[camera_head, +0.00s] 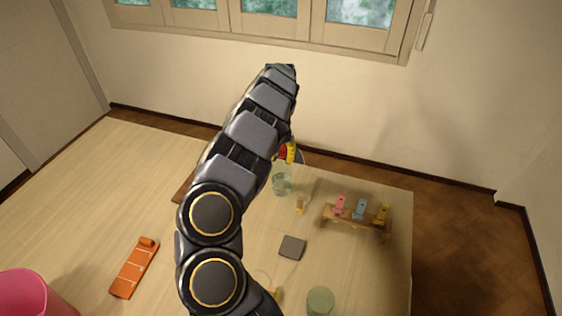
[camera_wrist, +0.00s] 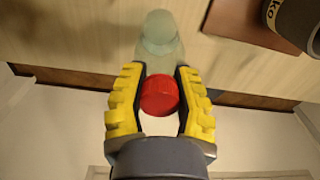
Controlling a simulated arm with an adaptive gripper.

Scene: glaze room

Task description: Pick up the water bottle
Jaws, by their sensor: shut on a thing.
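The water bottle is a pale, see-through bottle with a red cap. In the head view its clear body (camera_head: 282,184) shows just below my gripper (camera_head: 290,153), near the far edge of the table. In the wrist view the red cap (camera_wrist: 158,95) sits between the two yellow fingers of my gripper (camera_wrist: 160,72), and the pale body (camera_wrist: 160,35) extends beyond the fingertips. My gripper is shut on the bottle near its cap. My arm hides part of this area in the head view. I cannot tell whether the bottle's base touches the table.
A wooden rack (camera_head: 354,220) with pink, blue and yellow pieces stands to the right. A dark square (camera_head: 292,247) and a green round thing (camera_head: 320,301) are nearer. An orange strip (camera_head: 134,270) and a pink container (camera_head: 25,295) are at left. A brown board (camera_wrist: 240,20) is beside the bottle.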

